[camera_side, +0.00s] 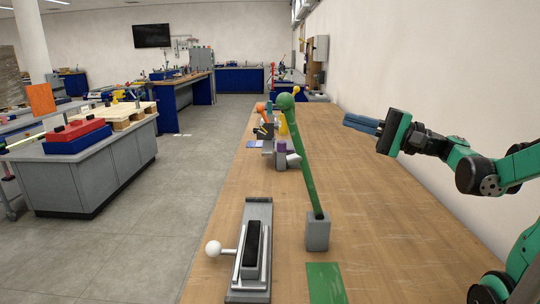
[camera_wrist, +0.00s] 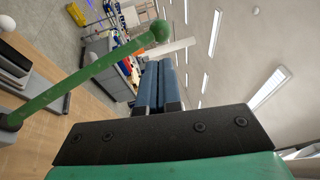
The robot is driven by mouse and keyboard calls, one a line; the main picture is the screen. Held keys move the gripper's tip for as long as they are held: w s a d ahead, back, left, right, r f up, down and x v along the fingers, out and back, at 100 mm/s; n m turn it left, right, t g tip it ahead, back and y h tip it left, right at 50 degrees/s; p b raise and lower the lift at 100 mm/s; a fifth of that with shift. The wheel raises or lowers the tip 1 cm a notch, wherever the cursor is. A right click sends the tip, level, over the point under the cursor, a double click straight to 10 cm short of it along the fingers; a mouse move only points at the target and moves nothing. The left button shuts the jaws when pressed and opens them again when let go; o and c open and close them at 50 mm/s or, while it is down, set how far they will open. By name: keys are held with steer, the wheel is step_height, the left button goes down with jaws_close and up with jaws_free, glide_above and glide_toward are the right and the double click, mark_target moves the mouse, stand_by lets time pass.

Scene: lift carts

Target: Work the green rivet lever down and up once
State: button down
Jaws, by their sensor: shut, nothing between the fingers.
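The green rivet lever (camera_side: 302,155) stands on a small grey block (camera_side: 318,232) on the wooden bench. It is nearly upright, leaning left, with a round green knob (camera_side: 286,101) on top. My gripper (camera_side: 347,119) is to the right of the lever, a little below the knob's height, with its blue fingers shut, empty and pointing left. A gap shows between the fingertips and the lever. In the wrist view, the lever (camera_wrist: 80,78) runs diagonally across the left side and its knob (camera_wrist: 160,30) is just beyond the shut fingers (camera_wrist: 159,68).
A grey fixture with a white ball handle (camera_side: 213,248) lies on the wooden bench (camera_side: 385,230) left of the lever. A green plate (camera_side: 325,283) lies in front. Grey, orange and yellow items (camera_side: 281,155) stand behind. The bench's right side looks clear.

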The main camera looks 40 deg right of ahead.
steer(key=x, duration=0.9)
steer(key=shift+w+a, duration=0.1)
steer(key=shift+w, duration=0.05)
steer(key=w+a+f+n+g+h, duration=0.2)
steer(key=w+a+f+g+h, duration=0.2)
steer(key=w+a+f+g, duration=0.4)
steer(key=w+a+f+g+h, duration=0.1)
steer(key=w+a+f+h, duration=0.1)
steer(key=f, duration=0.4)
steer(key=w+a+f+n+g+h, duration=0.1)
steer(key=w+a+f+g+h, duration=0.1)
steer(key=w+a+f, duration=0.2)
steer(key=shift+f+n+g, duration=0.3)
steer(key=shift+f, duration=1.15)
